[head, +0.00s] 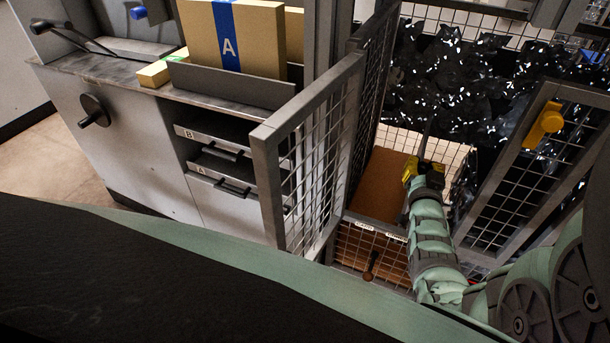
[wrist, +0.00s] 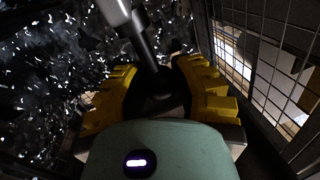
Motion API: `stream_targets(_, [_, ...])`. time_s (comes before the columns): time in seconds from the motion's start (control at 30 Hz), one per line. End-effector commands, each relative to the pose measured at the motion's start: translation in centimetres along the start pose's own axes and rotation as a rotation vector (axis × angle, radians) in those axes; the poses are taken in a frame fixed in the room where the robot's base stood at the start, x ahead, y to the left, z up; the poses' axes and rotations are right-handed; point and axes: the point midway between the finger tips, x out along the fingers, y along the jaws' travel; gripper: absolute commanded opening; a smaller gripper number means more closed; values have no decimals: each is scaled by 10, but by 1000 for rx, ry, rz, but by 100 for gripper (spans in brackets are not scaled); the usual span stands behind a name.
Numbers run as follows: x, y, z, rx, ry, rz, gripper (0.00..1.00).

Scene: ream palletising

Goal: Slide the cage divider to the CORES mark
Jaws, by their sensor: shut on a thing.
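My gripper (head: 424,168), with yellow fingers, reaches down into the mesh cage at the right of the head view. In the wrist view its yellow fingers (wrist: 158,92) are closed around a dark grey bar (wrist: 136,38), which looks like the cage divider's upright handle. In the head view only a thin dark part of this bar shows above the fingers; my arm and gripper hide most of the divider. Two small white labels (head: 365,226) sit on the cage's front rail; their words are too small to read, so I cannot tell which is CORES.
A brown board-like surface (head: 378,185) lies left of my gripper. Shiny dark scrap (head: 480,80) fills the cage behind. An open mesh gate (head: 320,150) stands left; another panel with a yellow latch (head: 544,126) stands right. A bench with a box marked A (head: 255,40) is further left.

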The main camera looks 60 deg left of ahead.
Motion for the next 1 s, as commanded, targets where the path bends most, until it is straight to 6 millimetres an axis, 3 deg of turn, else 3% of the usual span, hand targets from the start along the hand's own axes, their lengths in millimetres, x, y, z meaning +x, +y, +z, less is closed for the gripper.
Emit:
stream_targets(0.03, [0,-3,0,2,1,-6,0])
stream_targets(0.07, [0,-3,0,2,1,-6,30])
stream_targets(0.37, [0,-3,0,1,1,-5,61])
stream_targets(0.77, [-4,-2,1,1,0,-4,63])
stream_targets(1.0, [-28,-1,1,1,-3,-2,63])
